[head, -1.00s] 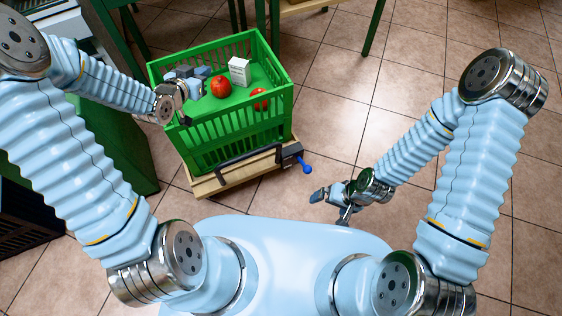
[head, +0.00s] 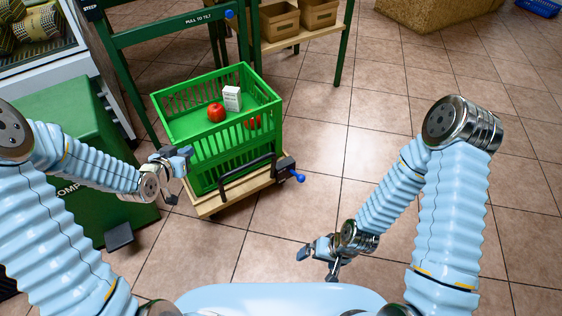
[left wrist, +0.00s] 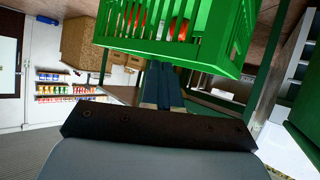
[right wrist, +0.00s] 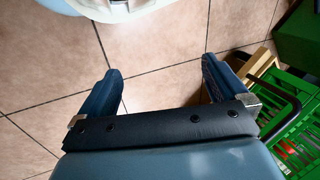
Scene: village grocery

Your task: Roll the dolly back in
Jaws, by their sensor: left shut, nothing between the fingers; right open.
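The dolly (head: 230,201) is a low wooden platform with a black handle bar (head: 247,177) and a blue-knobbed lever (head: 299,178) at its near side. A green slatted crate (head: 262,119) stands on it, holding red tomatoes (head: 216,113) and a white carton (head: 232,98). My left gripper (head: 187,153) is shut and empty at the crate's left side; I cannot tell whether it touches. The crate also shows at the top of the left wrist view (left wrist: 210,45). My right gripper (head: 318,257) is open and empty over the floor, right of and nearer than the dolly.
A green cabinet (head: 60,120) stands at the left, with a grey pedal (head: 118,236) at its foot. A green frame marked "PULL TO TILT" (head: 180,28) and a table with cardboard boxes (head: 280,20) stand behind the crate. The tiled floor to the right is clear.

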